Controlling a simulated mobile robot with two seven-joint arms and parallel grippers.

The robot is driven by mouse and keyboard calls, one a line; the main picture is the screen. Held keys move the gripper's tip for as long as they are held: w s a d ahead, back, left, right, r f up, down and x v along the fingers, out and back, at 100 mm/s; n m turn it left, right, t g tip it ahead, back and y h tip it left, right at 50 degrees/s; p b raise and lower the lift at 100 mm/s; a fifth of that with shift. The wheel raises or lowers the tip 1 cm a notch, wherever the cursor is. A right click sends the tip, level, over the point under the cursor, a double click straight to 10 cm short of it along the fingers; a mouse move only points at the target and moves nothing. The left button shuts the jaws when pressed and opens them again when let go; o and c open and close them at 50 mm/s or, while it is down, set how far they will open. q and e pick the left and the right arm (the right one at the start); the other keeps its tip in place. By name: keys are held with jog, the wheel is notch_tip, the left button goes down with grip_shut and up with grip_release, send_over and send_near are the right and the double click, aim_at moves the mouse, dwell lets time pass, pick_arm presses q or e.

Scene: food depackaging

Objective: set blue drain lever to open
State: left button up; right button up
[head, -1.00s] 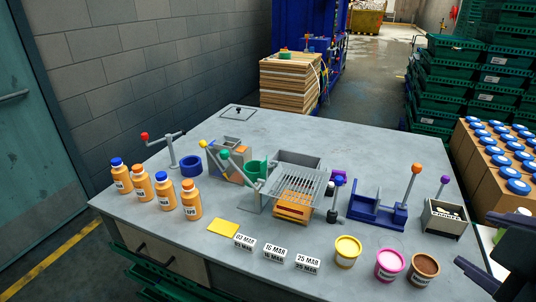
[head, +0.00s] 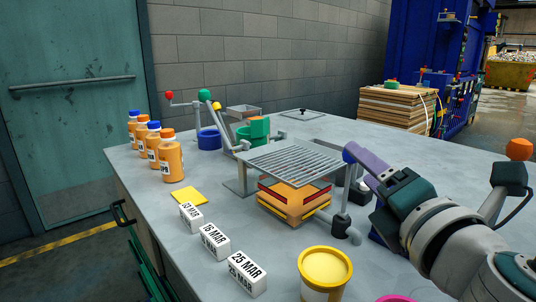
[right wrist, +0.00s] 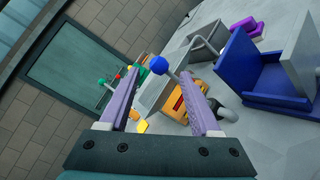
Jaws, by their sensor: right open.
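The blue drain lever has a round blue knob (head: 347,156) on a grey rod that rises from a dark grey pipe fitting (head: 341,226) beside the slatted grate. My right gripper (head: 356,155) reaches in from the right with its purple fingers at knob height. In the right wrist view the gripper (right wrist: 157,80) is open, and the blue knob (right wrist: 157,64) shows between the fingertips. I cannot tell whether a finger touches it. The lever's lower part is partly hidden behind the fingers in the wrist view. My left gripper is not in view.
The grey grate (head: 290,158) stands over an orange and yellow stack (head: 293,203) just left of the lever. A yellow-lidded tub (head: 325,268) and white date blocks (head: 246,272) are near the front. Orange bottles (head: 170,160) stand at left.

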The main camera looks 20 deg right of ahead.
jog(key=w+d, duration=0.1)
jog(key=w, duration=0.7)
jog(key=shift+w+d+b, duration=0.25)
jog(key=shift+d+b, duration=0.05)
jog(key=shift+c, duration=0.3)
grip_shut()
dwell(0.7)
